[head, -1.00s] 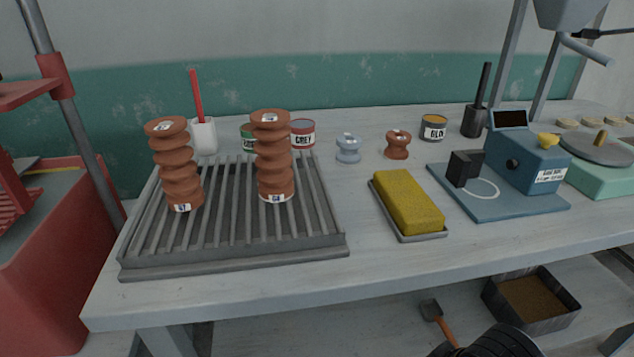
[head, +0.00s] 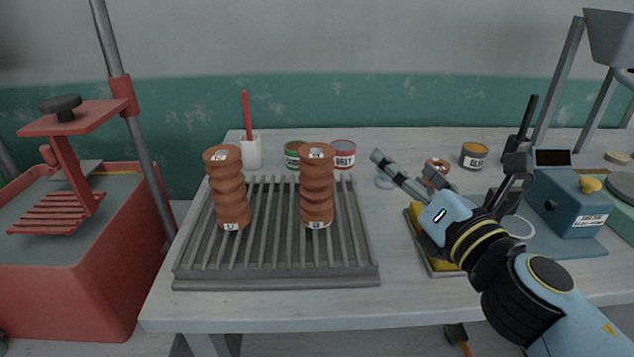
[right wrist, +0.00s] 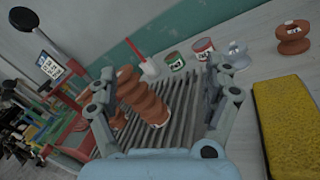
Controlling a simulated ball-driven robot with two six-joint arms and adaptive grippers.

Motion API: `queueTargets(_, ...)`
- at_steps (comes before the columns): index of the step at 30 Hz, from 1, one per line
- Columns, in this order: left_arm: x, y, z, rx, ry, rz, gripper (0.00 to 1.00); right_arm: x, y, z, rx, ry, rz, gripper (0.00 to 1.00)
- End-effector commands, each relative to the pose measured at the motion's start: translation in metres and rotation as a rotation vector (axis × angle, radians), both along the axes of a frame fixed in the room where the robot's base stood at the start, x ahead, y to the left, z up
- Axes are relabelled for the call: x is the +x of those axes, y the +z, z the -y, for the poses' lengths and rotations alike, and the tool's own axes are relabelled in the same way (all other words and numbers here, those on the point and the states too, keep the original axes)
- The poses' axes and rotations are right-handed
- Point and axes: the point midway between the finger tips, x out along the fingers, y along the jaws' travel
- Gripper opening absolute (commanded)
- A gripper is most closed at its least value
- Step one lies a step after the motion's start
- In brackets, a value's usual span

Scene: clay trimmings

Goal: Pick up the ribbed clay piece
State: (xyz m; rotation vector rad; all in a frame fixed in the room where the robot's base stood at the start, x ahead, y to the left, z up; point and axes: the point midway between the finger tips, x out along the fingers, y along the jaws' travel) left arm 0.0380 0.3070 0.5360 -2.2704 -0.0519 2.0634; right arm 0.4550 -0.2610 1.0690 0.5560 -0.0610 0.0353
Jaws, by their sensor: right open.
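Two ribbed brown clay pieces stand upright on the slatted grey rack (head: 275,276). The left ribbed piece (head: 229,190) and the right ribbed piece (head: 317,188) each have a white label at top and bottom. My right gripper (head: 447,165) is open and empty, to the right of both pieces and above the yellow block. In the right wrist view, one ribbed piece (right wrist: 143,96) shows between the open fingers (right wrist: 162,82), farther off and untouched. The other is mostly hidden behind it and the left finger. My left gripper is out of view.
The yellow block (right wrist: 287,120) lies right of the rack. Behind stand a white cup with a red handle (head: 250,152), labelled cans (head: 343,154) and small spools (right wrist: 293,38). A blue device (head: 570,205) stands at right, a red machine (head: 70,270) at left.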

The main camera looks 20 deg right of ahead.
Motion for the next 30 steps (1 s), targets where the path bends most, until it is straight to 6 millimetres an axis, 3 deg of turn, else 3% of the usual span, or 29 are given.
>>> queueTargets(3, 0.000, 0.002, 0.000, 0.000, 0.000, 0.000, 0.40, 0.004, -0.010, -0.039, -0.345, 0.167, 0.018, 0.84)
queueTargets(7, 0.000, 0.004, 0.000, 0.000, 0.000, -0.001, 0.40, 0.007, -0.020, -0.060, -0.528, 0.262, 0.027, 0.84)
queueTargets(15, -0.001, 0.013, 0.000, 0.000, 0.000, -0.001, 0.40, 0.046, -0.022, -0.078, -0.564, 0.280, 0.030, 0.84)
queueTargets(20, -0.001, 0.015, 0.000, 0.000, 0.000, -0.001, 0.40, 0.058, -0.022, -0.082, -0.562, 0.280, 0.029, 0.84)
queueTargets(30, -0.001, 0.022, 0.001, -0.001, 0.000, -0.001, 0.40, 0.101, -0.020, -0.099, -0.561, 0.279, 0.029, 0.84)
